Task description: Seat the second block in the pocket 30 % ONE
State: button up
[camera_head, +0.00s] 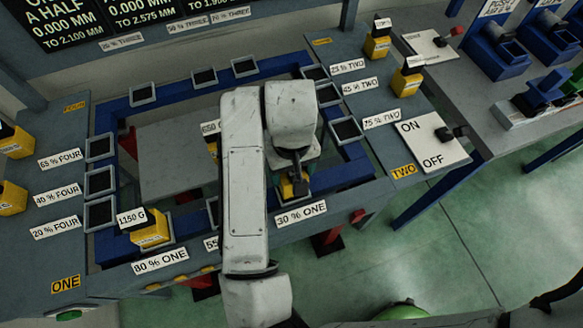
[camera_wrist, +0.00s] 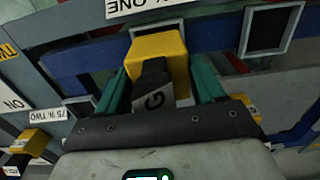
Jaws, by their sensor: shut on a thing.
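My gripper (camera_head: 293,182) is shut on a yellow block (camera_head: 287,190) beside the label "30 % ONE" (camera_head: 301,213). In the wrist view the yellow block (camera_wrist: 158,48) sits between the teal fingers of the gripper (camera_wrist: 162,85), with a dark top marked "G". Part of a grey pocket rim (camera_wrist: 158,27) shows just past the block, below the upside-down "ONE" label (camera_wrist: 138,5). The block hides most of that pocket; I cannot tell whether it is inside or above it. Another yellow block (camera_head: 151,237), marked "1150 G", stands at "80 % ONE" (camera_head: 160,260).
An empty pocket (camera_wrist: 270,30) lies beside the held block in the wrist view. Several empty pockets line the blue frame (camera_head: 343,172). A yellow block marked "650" (camera_head: 211,148) is partly behind my arm. More yellow blocks stand on the side panels. An ON/OFF plate (camera_head: 431,141) is at right.

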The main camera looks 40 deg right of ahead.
jog(key=shift+f+b, duration=1.05)
jog(key=shift+f, duration=0.2)
jog(key=o, duration=1.6)
notch_tip(320, 180, up, 11)
jog(key=shift+f+p, duration=0.1)
jog(key=shift+p, duration=0.6)
